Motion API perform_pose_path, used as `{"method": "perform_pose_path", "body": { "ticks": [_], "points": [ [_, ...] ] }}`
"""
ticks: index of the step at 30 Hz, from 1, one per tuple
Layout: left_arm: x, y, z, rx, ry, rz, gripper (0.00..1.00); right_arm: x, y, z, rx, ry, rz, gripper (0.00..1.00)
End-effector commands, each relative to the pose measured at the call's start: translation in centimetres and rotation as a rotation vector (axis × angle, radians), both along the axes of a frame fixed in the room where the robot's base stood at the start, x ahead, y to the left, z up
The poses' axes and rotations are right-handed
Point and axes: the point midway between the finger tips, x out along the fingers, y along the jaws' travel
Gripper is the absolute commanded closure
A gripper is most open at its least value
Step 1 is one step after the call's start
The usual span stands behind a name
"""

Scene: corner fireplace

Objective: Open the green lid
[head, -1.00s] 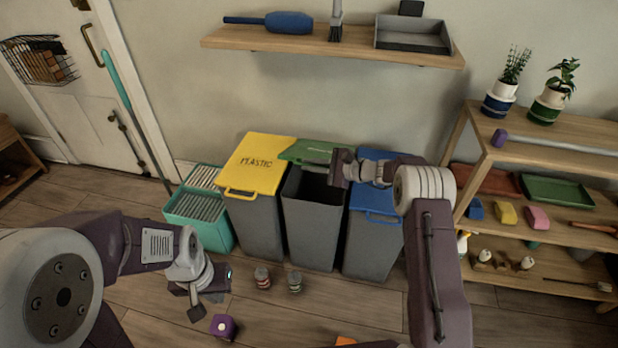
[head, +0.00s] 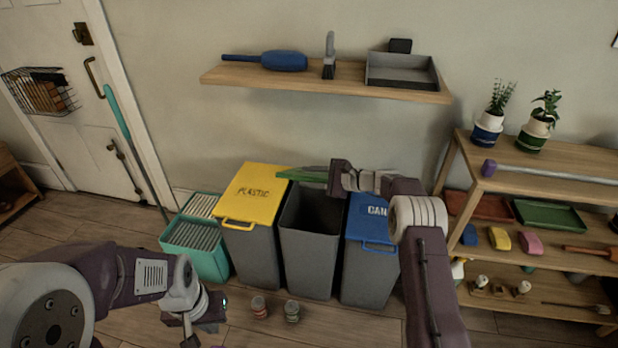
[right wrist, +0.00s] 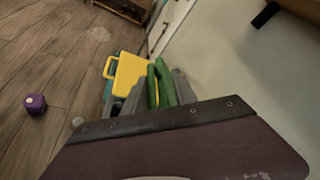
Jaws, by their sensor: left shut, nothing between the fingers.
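The middle grey bin (head: 308,255) stands uncovered, its dark inside showing. Its green lid (head: 302,175) is raised above the opening and seen almost edge-on in the head view. My right gripper (head: 329,177) is at the lid's right end, its fingers hard to make out there. In the right wrist view, the green lid (right wrist: 166,84) shows as green strips between the spread grey fingers of my right gripper (right wrist: 158,88); a gap shows beside the left finger. My left gripper (head: 190,334) is shut and empty, low at the left, away from the bins.
The yellow-lidded PLASTIC bin (head: 255,195) stands to the left and the blue-lidded bin (head: 368,222) to the right, both closed. A teal crate (head: 195,250) and two small jars (head: 259,306) are nearby. A wall shelf (head: 325,82) hangs above.

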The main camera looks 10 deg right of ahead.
Motion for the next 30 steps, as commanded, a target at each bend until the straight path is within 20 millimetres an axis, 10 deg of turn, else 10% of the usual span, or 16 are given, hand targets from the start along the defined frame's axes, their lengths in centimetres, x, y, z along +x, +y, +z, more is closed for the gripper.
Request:
{"method": "perform_pose_path", "body": {
  "ticks": [10, 21, 30],
  "points": [
    [0.0, 0.0, 0.1, 0.0, 0.0, 0.0, 1.0, -0.2, -0.3, 0.2, 0.001, -0.001, 0.0, 0.68],
    [0.0, 0.0, 1.7, 0.0, 0.0, 0.0, 1.0, -4.0, -6.1, 2.4, 0.001, 0.0, -0.002, 0.68],
    [0.0, 0.0, 1.8, 0.0, 0.0, 0.0, 1.0, -4.9, -7.3, 2.6, 0.001, 0.0, 0.001, 0.68]
  ]
}}
